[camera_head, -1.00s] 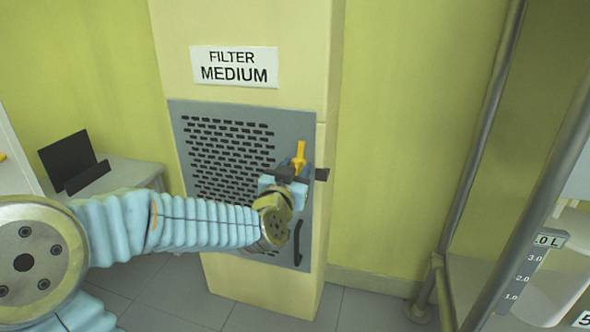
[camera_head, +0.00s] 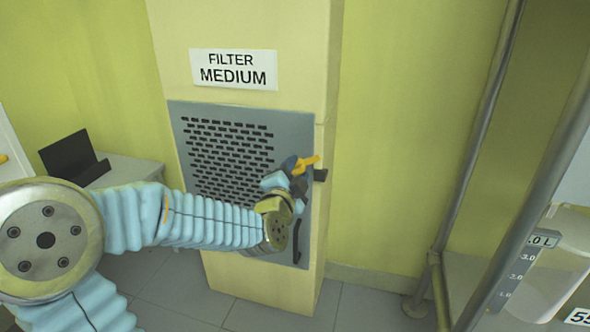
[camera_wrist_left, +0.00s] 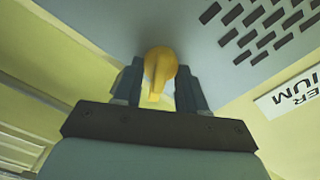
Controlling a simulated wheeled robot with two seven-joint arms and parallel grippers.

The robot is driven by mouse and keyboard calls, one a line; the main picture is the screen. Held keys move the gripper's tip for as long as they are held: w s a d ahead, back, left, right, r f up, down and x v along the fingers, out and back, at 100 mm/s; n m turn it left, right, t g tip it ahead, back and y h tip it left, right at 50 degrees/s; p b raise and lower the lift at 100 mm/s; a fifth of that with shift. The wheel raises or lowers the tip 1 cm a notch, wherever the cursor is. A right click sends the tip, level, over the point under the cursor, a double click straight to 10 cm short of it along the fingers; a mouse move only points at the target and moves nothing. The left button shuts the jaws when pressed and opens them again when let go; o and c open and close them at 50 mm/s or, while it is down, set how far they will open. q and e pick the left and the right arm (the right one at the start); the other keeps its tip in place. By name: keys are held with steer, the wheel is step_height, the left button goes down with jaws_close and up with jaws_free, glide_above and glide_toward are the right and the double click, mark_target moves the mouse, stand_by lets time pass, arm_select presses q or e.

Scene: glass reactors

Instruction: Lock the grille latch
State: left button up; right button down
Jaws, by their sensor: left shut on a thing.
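The grey slotted grille (camera_head: 212,125) is set in the front of a cream column. Its yellow latch (camera_head: 307,163) sits at the right edge of the grille, tilted with its end pointing right and slightly up. My left gripper (camera_head: 290,172) is at the latch, shut on it. In the left wrist view the yellow latch (camera_wrist_left: 159,70) is between the two fingers of the left gripper (camera_wrist_left: 158,88). A dark catch block (camera_head: 320,174) sticks out at the column edge beside the latch. My right gripper does not show.
A black handle (camera_head: 297,240) is on the grille below my gripper. A white "FILTER MEDIUM" sign (camera_head: 233,69) is above. A metal pipe frame (camera_head: 470,160) and a marked container (camera_head: 550,262) stand at the right. A black stand (camera_head: 72,158) is on a side table at left.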

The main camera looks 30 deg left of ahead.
arm_select(q)
steer(key=m+p, duration=0.1)
steer(key=m, duration=0.5)
steer(key=shift+d+f, duration=0.1)
steer(key=shift+m, duration=0.3)
stand_by(0.3)
steer(key=o, duration=0.8)
steer(key=shift+c, duration=0.2)
